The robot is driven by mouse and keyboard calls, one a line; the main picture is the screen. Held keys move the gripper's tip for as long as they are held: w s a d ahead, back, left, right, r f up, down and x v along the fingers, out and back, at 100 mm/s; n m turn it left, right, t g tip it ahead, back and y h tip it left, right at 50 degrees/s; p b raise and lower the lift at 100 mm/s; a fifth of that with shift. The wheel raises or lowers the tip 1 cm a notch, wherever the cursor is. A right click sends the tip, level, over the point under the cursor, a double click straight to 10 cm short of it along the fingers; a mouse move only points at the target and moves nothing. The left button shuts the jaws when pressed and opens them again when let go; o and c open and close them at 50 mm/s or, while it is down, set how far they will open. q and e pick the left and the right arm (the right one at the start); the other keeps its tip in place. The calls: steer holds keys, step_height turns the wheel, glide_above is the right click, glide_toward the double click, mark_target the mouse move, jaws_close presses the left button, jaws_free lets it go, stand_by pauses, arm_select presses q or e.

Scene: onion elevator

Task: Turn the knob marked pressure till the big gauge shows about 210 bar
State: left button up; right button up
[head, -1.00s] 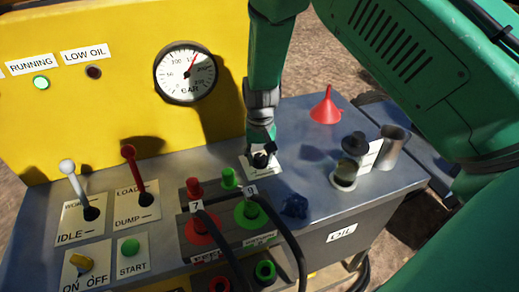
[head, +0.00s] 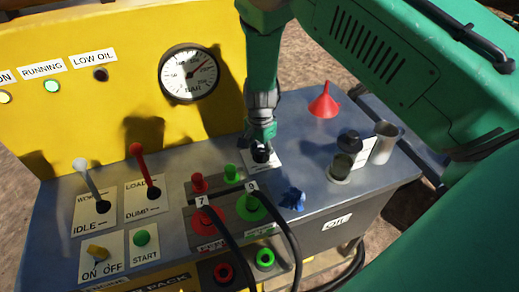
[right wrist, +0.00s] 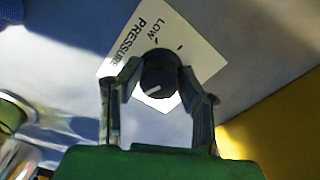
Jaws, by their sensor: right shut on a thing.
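The pressure knob (right wrist: 157,75) is a black round knob with a white pointer line, on a white plate (right wrist: 185,35) lettered PRESSURE and LOW. My right gripper (right wrist: 158,88) has its two fingers closed on the knob's sides. In the head view my right gripper (head: 262,147) comes down from above onto the knob, which is mostly hidden beneath it. The big gauge (head: 188,84) is a white dial marked BAR on the yellow panel. Its red needle points to the upper right; the digits there are too small to read surely. My left gripper is not in view.
White lever (head: 88,175) and red lever (head: 143,165) stand left on the grey console. Hoses and red and green couplings (head: 250,208) lie in front of the knob.

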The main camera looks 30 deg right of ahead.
mark_target(259, 150)
steer(key=shift+w+d+r+m, duration=0.1)
steer(key=shift+w+r+m, duration=0.15)
steer(key=shift+m, duration=0.35)
steer(key=o, duration=1.1)
steer(key=shift+o, duration=0.2)
steer(key=shift+f, duration=0.15)
steer(key=shift+s, duration=0.1)
step_height(259, 150, up, 12)
steer(key=shift+f, duration=0.1)
